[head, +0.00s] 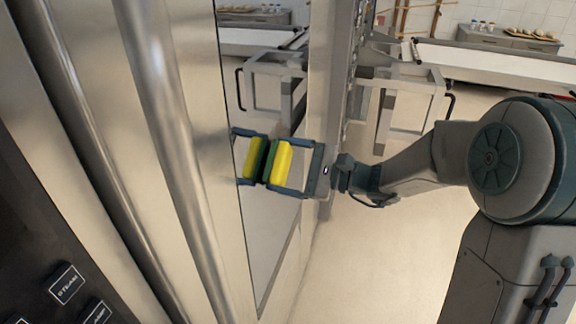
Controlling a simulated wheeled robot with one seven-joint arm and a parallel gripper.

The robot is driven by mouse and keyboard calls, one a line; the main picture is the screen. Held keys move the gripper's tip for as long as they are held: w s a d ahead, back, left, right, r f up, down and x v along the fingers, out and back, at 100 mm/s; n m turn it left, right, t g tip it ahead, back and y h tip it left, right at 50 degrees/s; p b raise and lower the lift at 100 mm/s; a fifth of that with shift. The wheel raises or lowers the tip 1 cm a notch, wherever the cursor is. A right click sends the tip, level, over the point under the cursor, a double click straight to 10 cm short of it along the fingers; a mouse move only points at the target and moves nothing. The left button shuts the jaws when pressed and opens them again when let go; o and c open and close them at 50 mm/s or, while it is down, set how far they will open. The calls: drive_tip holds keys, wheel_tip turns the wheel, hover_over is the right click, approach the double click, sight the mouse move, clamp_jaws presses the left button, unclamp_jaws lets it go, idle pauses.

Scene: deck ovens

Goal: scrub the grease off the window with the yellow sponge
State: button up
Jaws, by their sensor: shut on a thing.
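The yellow sponge (282,162) has a dark green scrubbing face, turned left toward the window (272,230). My gripper (284,166) is shut on the sponge, one finger above it and one below. The window is a tall, mirror-like dark-edged pane, seen at a steep slant. It reflects the sponge and the fingers just to their left. The green face and its reflection almost meet, so the sponge is at or very close to the glass; I cannot tell whether it touches.
Metal oven fronts with long vertical bars (165,100) stand at the left, with a dark control panel (50,245) marked STEAM. A metal rack or cart (405,100) and a long white-topped counter (495,62) stand behind. The floor (350,260) below my arm is clear.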

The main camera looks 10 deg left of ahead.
sight(291, 156)
drive_tip(key=shift+a, duration=0.3)
drive_tip(key=shift+w+d, duration=0.2)
drive_tip(key=shift+w, duration=0.65)
drive_tip(key=shift+w+d, duration=0.15)
drive_tip(key=shift+w, duration=0.7)
drive_tip(key=shift+w+d+p, duration=0.15)
drive_tip(key=shift+w+d, duration=0.05)
drive_tip(key=shift+w, duration=1.5)
drive_tip(key=shift+w+d+p, duration=0.15)
drive_tip(key=shift+w+d, duration=0.05)
drive_tip(key=shift+w, duration=1.55)
drive_tip(key=shift+w+d+p, duration=0.15)
drive_tip(key=shift+w+d, duration=0.05)
drive_tip(key=shift+w, duration=1.5)
drive_tip(key=shift+s, duration=0.15)
